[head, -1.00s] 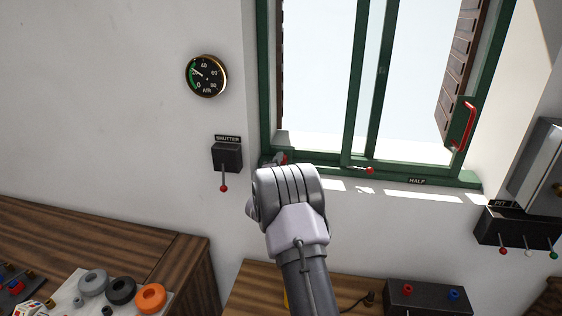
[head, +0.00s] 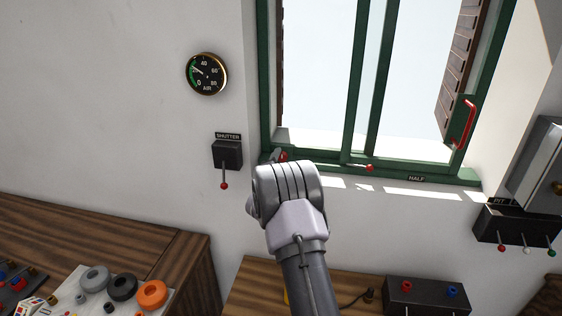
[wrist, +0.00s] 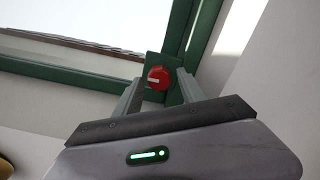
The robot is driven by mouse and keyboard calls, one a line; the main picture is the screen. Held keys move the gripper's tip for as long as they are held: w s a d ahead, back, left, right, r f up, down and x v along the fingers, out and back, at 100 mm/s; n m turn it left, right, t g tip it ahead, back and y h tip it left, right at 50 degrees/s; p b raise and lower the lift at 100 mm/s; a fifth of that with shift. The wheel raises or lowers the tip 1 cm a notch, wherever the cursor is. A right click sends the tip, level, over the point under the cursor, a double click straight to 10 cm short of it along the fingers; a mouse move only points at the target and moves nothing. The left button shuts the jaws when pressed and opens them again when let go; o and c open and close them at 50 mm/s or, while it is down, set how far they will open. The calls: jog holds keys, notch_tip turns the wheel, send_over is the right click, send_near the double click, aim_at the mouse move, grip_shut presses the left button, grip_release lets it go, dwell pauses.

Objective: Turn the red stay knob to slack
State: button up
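The red stay knob (wrist: 158,77) sits on a green plate at a corner of the green window frame in the wrist view. It is round, with a pale mark line lying nearly level. My gripper (wrist: 159,84) is open, with one grey finger on each side of the knob. Gaps appear between fingers and knob, but I cannot tell how deep the knob lies between the tips. In the head view a bit of red (head: 283,157) shows at the window's lower left corner, just above my wrist (head: 290,195), which hides the fingers.
A red-tipped piece (head: 369,167) is on the sill beside a HALF label (head: 416,179). A SHUTTER lever box (head: 227,155) is on the wall to the left, below an AIR gauge (head: 207,74). A red window handle (head: 465,124) and PIT lever box (head: 517,228) are at right.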

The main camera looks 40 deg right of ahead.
dwell(0.3)
jog(key=b+v, duration=0.1)
jog(key=v, duration=1.6)
jog(key=shift+a, duration=0.2)
jog(key=shift+s, duration=0.1)
